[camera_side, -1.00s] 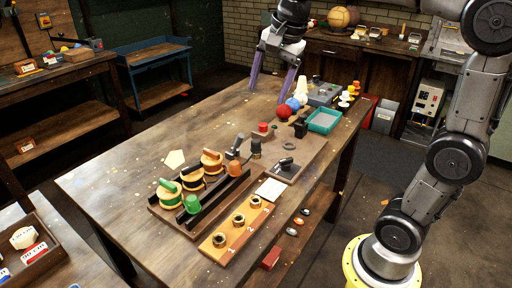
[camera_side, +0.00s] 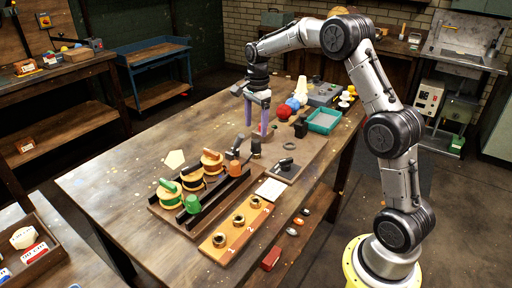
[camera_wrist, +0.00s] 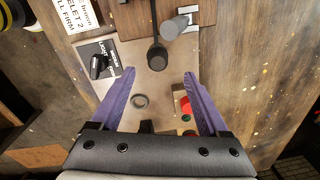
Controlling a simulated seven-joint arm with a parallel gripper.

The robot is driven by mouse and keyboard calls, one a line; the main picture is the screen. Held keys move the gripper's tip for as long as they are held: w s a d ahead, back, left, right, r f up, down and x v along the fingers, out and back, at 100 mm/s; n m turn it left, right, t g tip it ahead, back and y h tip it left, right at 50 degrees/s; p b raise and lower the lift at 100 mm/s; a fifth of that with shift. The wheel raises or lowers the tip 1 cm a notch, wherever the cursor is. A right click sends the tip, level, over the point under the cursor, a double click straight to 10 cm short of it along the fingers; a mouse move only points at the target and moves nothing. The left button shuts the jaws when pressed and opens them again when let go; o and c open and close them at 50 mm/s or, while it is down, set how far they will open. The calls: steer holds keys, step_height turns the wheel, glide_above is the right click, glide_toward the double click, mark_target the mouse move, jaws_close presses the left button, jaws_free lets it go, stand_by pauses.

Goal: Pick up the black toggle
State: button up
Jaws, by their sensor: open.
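The black toggle (camera_wrist: 98,66) sits on a small dark plate lettered "LIGHT" at the left of the panel in the wrist view. In the side view the toggle (camera_side: 286,162) is on the near right part of the panel. My gripper (camera_side: 256,130) is open and empty, pointing down over the far left part of the panel. In the wrist view its purple fingers (camera_wrist: 159,74) are spread. The toggle lies outside them, left of the left fingertip, and nothing hides it.
A black knob (camera_wrist: 157,56) stands between the fingertips in the wrist view. A red button (camera_wrist: 185,104) is by the right finger, and a dark ring (camera_wrist: 140,101) lies flat. A grey lever (camera_side: 236,146) and tray of spools (camera_side: 200,190) are nearby. A teal tray (camera_side: 323,120) is behind.

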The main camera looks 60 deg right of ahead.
mark_target(257, 140)
steer(key=shift+s+f, duration=0.1)
steer(key=shift+f, duration=3.8)
jaws_close()
